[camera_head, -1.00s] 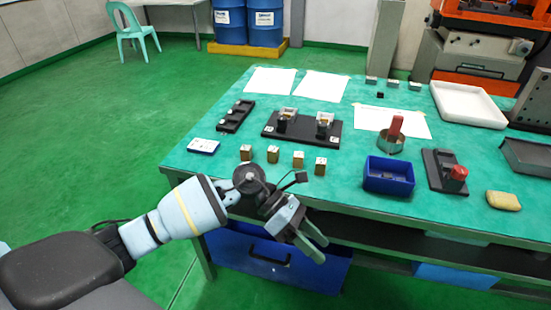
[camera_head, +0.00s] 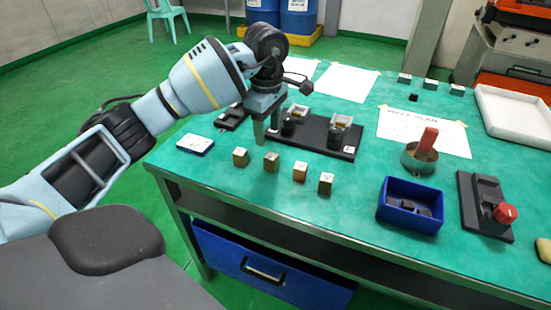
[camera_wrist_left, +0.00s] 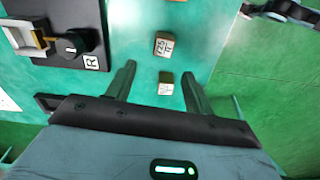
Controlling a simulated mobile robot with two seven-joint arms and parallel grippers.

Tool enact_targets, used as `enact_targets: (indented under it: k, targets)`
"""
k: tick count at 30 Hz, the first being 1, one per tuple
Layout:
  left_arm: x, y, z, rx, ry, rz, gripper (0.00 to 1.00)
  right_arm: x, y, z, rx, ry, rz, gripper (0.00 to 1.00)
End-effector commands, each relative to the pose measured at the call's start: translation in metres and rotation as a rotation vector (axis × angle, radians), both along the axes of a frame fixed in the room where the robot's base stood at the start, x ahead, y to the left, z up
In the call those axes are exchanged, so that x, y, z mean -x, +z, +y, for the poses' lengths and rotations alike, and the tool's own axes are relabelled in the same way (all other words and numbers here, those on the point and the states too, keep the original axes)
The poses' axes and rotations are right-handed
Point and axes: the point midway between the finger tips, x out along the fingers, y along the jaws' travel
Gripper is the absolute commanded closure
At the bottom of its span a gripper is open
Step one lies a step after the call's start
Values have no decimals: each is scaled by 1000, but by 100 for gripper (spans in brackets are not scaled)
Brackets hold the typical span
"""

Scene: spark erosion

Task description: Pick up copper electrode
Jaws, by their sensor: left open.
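Several small copper-brown blocks with pale marked tops stand in a row near the table's front edge in the head view: one at the left (camera_head: 240,157), two in the middle (camera_head: 271,162) (camera_head: 300,172), one at the right (camera_head: 326,184). My left gripper (camera_head: 265,138) points down just behind the row's left end, open and empty. In the left wrist view its open fingers (camera_wrist_left: 160,70) flank one block (camera_wrist_left: 165,84) in the picture, without visible contact. Another block (camera_wrist_left: 163,45) with unclear lettering lies beyond the fingertips. My right gripper is out of view.
A black fixture plate (camera_head: 350,148) with two holders stands close behind the row. A white-blue box (camera_head: 195,144) lies left. A blue bin (camera_head: 384,204), a metal cup (camera_head: 412,163) and a red-knobbed black device (camera_head: 478,222) stand right. Green table is clear around the blocks.

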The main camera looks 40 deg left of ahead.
Motion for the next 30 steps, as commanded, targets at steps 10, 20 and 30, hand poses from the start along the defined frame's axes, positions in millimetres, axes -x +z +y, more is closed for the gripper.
enact_targets:
  k: [10, 20, 30]
  targets:
    - [0, -25, -2, 2, 0, 0, 47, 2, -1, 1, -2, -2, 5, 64]
    - [3, -58, -13, 4, -2, 2, 47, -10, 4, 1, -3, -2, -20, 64]
    - [2, -77, -12, 3, 0, 0, 47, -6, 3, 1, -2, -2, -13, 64]
